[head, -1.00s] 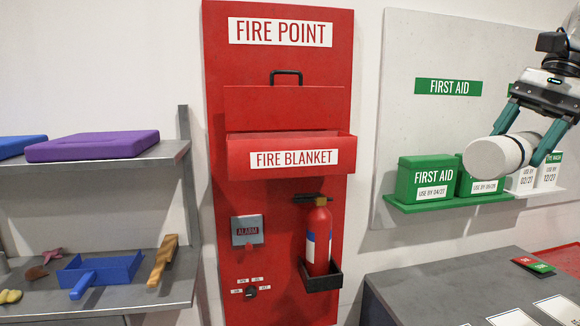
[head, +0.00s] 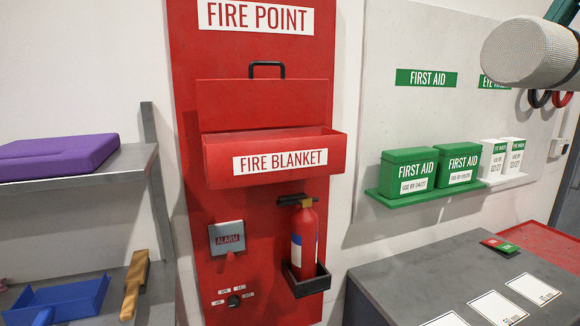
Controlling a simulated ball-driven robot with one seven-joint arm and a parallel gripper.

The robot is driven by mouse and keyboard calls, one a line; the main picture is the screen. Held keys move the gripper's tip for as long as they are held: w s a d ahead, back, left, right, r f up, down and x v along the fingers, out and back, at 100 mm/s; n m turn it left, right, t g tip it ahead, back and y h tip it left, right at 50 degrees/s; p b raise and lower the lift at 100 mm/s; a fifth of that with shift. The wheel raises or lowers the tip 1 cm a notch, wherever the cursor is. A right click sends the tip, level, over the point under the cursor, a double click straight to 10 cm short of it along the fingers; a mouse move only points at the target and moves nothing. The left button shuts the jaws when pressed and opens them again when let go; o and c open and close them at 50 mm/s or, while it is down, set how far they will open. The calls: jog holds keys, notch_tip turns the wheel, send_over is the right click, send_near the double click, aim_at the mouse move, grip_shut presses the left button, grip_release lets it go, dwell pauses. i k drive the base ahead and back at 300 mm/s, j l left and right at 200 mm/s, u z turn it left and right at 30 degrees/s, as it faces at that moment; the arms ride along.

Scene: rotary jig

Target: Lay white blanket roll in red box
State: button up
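The white blanket roll (head: 527,54) is at the upper right of the head view, held up in the air in front of the first aid board. A small part of my gripper (head: 562,10) shows at the top right edge, with a teal finger against the roll; the rest is out of frame. The red box (head: 274,157), labelled FIRE BLANKET, is on the red fire point panel left of the roll. Its front wall and open top show, and its raised red lid (head: 265,103) with a black handle stands behind. I see nothing in the box.
A fire extinguisher (head: 303,240) and alarm box (head: 227,237) are below the red box. Green first aid boxes (head: 409,174) stand on a shelf at right. A grey bench (head: 400,280) is in front. Left shelves hold a purple pad (head: 60,155).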

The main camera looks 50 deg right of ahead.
aim_at(278, 176)
jog(key=i, duration=1.15)
